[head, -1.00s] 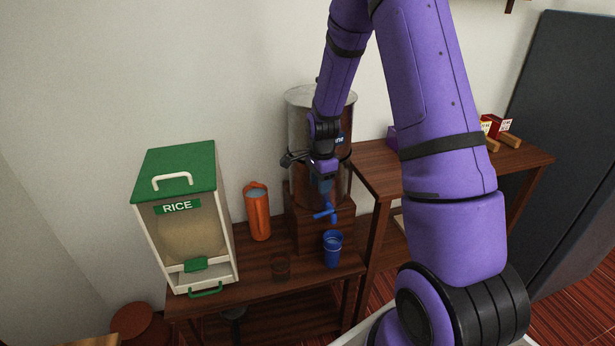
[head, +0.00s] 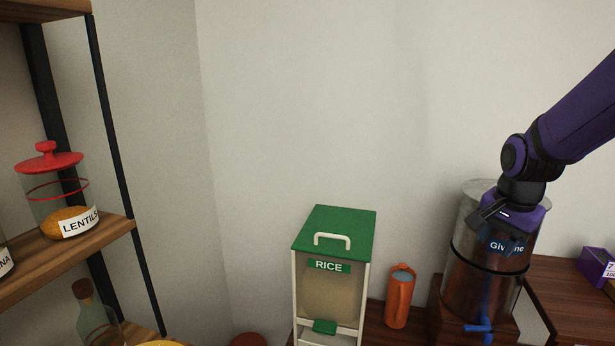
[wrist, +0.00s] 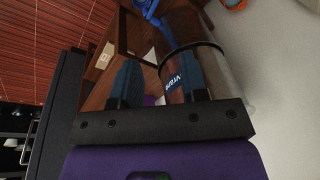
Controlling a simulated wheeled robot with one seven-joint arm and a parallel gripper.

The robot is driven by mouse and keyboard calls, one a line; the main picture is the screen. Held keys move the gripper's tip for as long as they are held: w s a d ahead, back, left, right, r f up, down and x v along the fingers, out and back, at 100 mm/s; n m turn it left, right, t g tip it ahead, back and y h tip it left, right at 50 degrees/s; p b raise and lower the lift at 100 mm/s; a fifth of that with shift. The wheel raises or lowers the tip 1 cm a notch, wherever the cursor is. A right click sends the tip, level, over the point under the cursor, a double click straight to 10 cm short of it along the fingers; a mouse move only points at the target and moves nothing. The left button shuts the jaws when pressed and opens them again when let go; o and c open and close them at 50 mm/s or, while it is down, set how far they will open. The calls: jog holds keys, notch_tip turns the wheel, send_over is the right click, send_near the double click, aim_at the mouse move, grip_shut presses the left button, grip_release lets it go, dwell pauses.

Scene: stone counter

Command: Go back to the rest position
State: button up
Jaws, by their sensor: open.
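My gripper (head: 508,246) is in front of the clear drink dispenser (head: 465,250) at the right of the head view, and hides part of its lettered label. In the wrist view my gripper (wrist: 157,62) shows two blue fingers spread apart with nothing held between them. The dispenser (wrist: 208,60) stands just beyond the fingers there. I cannot tell whether they touch it. The dispenser has a blue tap (head: 478,328) low on its front. My purple arm comes in from the upper right.
A green-topped rice dispenser (head: 335,232) and an orange bottle (head: 399,300) stand left of the drink dispenser. A shelf (head: 70,262) with a red-lidded lentils jar (head: 50,190) is at the far left. A purple box (head: 597,265) is at the right edge. The wall space above is clear.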

jog(key=s+a+r+n+t, duration=0.1)
jog(key=s+a+r+n, duration=0.2)
jog(key=s, duration=0.7)
jog(key=s+a+r+n+t, duration=0.2)
jog(key=s+a+r+n, duration=0.1)
jog(key=s+r+n, duration=0.5)
jog(key=shift+s+a+r, duration=0.2)
jog(key=shift+s+r, duration=0.25)
jog(key=shift+s, duration=0.65)
